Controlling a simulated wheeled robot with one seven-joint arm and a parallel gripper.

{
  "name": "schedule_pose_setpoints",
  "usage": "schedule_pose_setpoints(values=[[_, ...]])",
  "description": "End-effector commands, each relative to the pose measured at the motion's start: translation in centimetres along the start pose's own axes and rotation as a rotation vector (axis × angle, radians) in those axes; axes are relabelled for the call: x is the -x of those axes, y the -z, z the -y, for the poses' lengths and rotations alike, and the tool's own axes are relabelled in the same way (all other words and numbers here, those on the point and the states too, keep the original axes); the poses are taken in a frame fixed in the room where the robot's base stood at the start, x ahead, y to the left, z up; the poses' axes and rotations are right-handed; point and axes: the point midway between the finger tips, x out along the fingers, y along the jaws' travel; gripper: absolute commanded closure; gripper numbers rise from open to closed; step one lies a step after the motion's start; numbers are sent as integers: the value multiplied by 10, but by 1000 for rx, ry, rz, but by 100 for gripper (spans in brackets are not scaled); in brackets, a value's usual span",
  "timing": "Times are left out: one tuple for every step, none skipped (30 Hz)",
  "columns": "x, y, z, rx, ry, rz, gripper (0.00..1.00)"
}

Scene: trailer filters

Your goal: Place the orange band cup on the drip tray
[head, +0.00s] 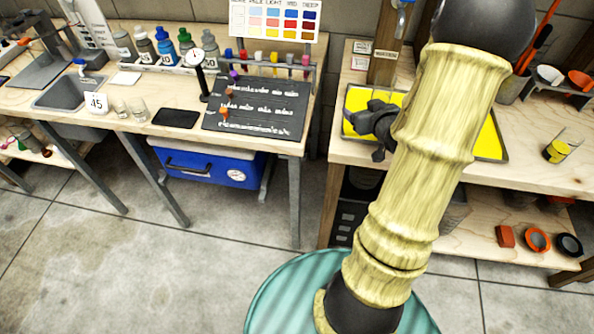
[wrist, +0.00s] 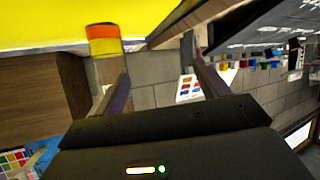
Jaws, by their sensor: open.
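The orange band cup (wrist: 103,42) shows in the wrist view, clear with an orange band and yellow below it in the picture. It is just beyond the left finger's tip, and its orange end overlaps the yellow surface of the drip tray (wrist: 35,22). I cannot tell whether it touches the tray. In the head view the drip tray (head: 490,142) is yellow with a dark rim, partly hidden by my arm. My gripper (head: 374,122) is open above the tray's left part; its fingers (wrist: 160,75) are apart in the wrist view. The banded cup is not clear in the head view.
A wooden post (head: 388,50) rises behind the tray. A gap separates this bench from the left bench, which holds a dark mat (head: 260,108) and bottles (head: 165,46).

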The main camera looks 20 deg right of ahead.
Motion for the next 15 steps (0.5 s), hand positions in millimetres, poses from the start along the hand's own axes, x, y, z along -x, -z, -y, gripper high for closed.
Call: schedule_pose_setpoints(values=[[0,3,18,18,7,57,26],[1,2,28,24,7,97,26],[3,1,40,31,8,148,26],[5,0,50,36,10,186,26],[8,-1,59,40,12,223,26],[13,-2,72,44,13,273,26],[17,-4,82,47,16,310,26],[22,-6,92,49,19,347,26],[30,-8,106,51,25,394,26],[36,-9,115,52,29,431,26],[43,-11,125,52,34,467,26],[53,-14,139,52,43,516,26],[62,-17,148,51,50,551,26],[70,-19,158,50,57,586,26],[83,-22,172,49,70,634,26]])
